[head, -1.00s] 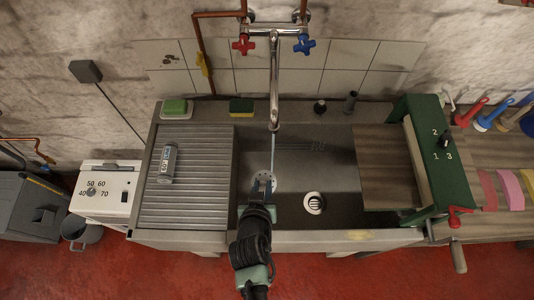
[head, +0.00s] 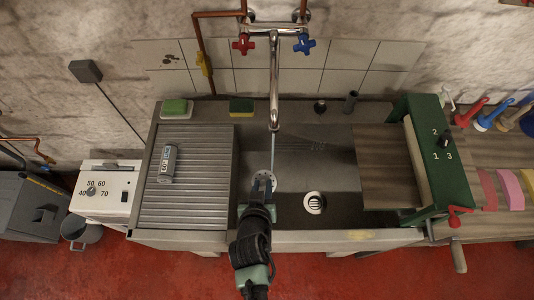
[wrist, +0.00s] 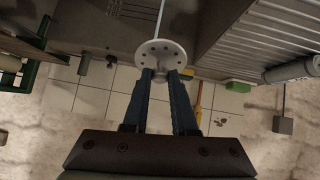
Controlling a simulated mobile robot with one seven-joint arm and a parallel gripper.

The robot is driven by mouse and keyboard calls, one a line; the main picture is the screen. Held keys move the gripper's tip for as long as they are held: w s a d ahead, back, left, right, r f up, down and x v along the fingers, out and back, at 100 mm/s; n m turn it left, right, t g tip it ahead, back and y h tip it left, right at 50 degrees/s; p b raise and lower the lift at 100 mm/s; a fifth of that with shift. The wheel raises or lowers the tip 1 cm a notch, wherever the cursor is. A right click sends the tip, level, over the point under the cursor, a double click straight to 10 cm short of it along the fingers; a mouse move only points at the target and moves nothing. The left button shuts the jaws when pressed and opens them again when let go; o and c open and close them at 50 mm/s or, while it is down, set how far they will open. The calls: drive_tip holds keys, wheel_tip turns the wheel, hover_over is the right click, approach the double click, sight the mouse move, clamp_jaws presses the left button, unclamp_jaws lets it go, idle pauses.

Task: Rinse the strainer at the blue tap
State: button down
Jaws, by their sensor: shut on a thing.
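The strainer (wrist: 161,56) is a pale round disc with holes. My gripper (wrist: 163,75) is shut on its edge in the wrist view. In the head view my gripper (head: 262,185) is over the left part of the sink basin, with the strainer partly hidden at its fingertips. A thin stream of water (head: 273,150) runs from the spout (head: 274,122) down to the strainer; in the wrist view the stream meets the disc. The blue tap (head: 304,43) is on the right of the mixer, the red tap (head: 243,44) on the left.
A ribbed drainboard (head: 192,190) with a grey cylinder (head: 168,163) lies left of the basin. The drain (head: 314,203) is in the basin floor. A wooden board (head: 384,168) and green frame (head: 425,150) stand at right. Sponges (head: 241,106) sit on the back ledge.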

drive_tip(key=shift+r, duration=0.1)
drive_tip(key=p+v, duration=0.3)
drive_tip(key=v, duration=0.3)
drive_tip(key=shift+a+p, duration=0.3)
idle(0.8)
drive_tip(key=shift+n+y, duration=0.5)
drive_tip(key=shift+n, duration=0.1)
drive_tip(key=f+b, duration=0.1)
drive_tip(key=b, duration=0.3)
drive_tip(key=d+f+b, duration=0.1)
drive_tip(key=f+b, duration=0.1)
drive_tip(key=b, duration=0.2)
drive_tip(key=w+d+f+b, duration=0.1)
drive_tip(key=f+b, duration=0.1)
drive_tip(key=b, duration=0.2)
drive_tip(key=shift+d+f, duration=0.1)
drive_tip(key=shift+d, duration=0.1)
